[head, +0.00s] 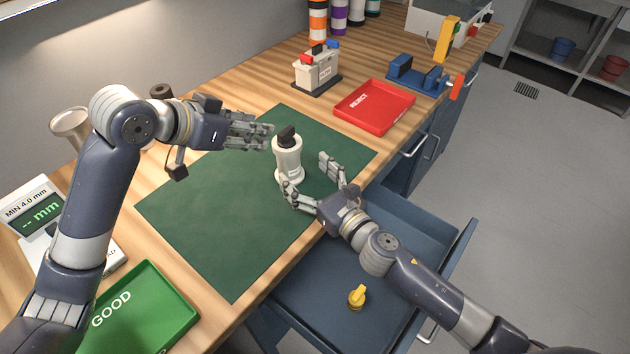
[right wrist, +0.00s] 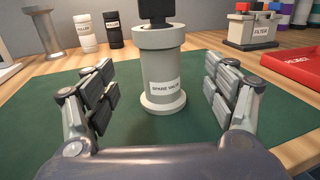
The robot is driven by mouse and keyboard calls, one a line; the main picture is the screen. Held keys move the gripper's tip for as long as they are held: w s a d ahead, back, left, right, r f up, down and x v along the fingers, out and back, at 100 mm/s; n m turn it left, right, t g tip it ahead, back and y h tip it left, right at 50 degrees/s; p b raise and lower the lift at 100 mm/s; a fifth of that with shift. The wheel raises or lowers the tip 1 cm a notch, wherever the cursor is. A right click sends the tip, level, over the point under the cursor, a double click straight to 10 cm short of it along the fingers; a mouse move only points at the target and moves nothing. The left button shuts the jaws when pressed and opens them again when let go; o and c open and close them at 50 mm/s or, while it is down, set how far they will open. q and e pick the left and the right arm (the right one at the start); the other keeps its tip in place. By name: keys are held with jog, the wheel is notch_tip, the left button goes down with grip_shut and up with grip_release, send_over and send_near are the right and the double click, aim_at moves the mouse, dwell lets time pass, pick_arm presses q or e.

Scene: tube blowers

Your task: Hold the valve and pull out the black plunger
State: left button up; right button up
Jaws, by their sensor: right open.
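The white valve (head: 288,165) stands upright on the green mat (head: 205,225), with the black plunger (head: 287,136) sticking out of its top. The right wrist view shows the valve (right wrist: 162,70) labelled "SPARE VALVE" and its plunger (right wrist: 155,11), cut off by the top edge. My right gripper (head: 305,167) is open, low at the valve's near right side. Its fingers stand apart to either side of the valve in the wrist view, with gaps. My left gripper (head: 270,135) is just left of the plunger, fingers pointing at it; its finger gap is unclear.
A red REJECT tray (head: 374,107) and a FILTER box (head: 317,70) are behind. A green GOOD tray (head: 145,310) and a gauge (head: 45,215) are at the left. An open drawer (head: 330,275) with a yellow part (head: 357,297) lies below my right arm.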

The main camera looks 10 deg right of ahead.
aim_at(295, 162)
jog(key=x, duration=0.7)
jog(key=shift+w+a, duration=0.15)
jog(key=shift+w, duration=0.1)
jog(key=c, duration=1.3)
